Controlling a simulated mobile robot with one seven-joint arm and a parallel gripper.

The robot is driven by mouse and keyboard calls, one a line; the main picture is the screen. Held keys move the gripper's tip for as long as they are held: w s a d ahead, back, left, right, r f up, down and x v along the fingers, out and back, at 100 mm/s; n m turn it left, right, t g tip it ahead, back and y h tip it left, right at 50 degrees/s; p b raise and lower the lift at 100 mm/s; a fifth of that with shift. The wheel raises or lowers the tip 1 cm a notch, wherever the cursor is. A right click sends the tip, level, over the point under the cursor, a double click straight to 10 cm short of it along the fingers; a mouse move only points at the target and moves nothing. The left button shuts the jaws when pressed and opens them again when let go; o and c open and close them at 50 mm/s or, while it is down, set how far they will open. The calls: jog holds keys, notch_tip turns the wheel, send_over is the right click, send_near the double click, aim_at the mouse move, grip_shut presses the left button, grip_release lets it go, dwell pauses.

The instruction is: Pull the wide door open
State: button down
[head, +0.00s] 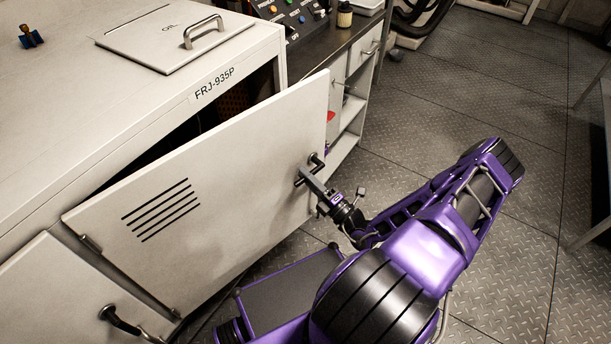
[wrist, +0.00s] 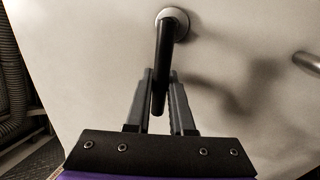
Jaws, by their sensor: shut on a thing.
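The wide door (head: 215,170) is a pale panel with several black vent slots. It stands partly open, swung out from the cabinet, with its hinges at the lower left. A dark gap shows behind its top edge. My gripper (head: 308,176) is at the door's right end, at the dark handle. In the wrist view the handle (wrist: 163,60) is a black bar on a round mount, and its end lies between the two fingers of my gripper (wrist: 160,95). The fingers are shut on it. The wide door's face (wrist: 90,50) fills most of that view.
The cabinet (head: 268,58) carries a label and a top lid (head: 150,42) marked OIL. A smaller door (head: 60,290) with a black handle is at the lower left. A side unit with shelves (head: 350,115) stands behind the wide door. The metal floor (head: 480,90) at the right is mostly clear.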

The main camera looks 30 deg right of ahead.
jog(key=s+m+h+p, duration=0.1)
jog(key=s+h, duration=0.3)
jog(key=s, duration=0.6)
jog(key=shift+s+d+m+t+p, duration=0.25)
jog(key=shift+d+m+t+p, duration=0.15)
jog(key=shift+m, duration=0.4)
jog(key=c, duration=0.8)
grip_release()
jog(key=b+v, duration=0.1)
jog(key=v, duration=1.6)
jog(key=shift+s+b, duration=0.25)
jog(key=shift+b, duration=0.1)
jog(key=shift+c, duration=0.2)
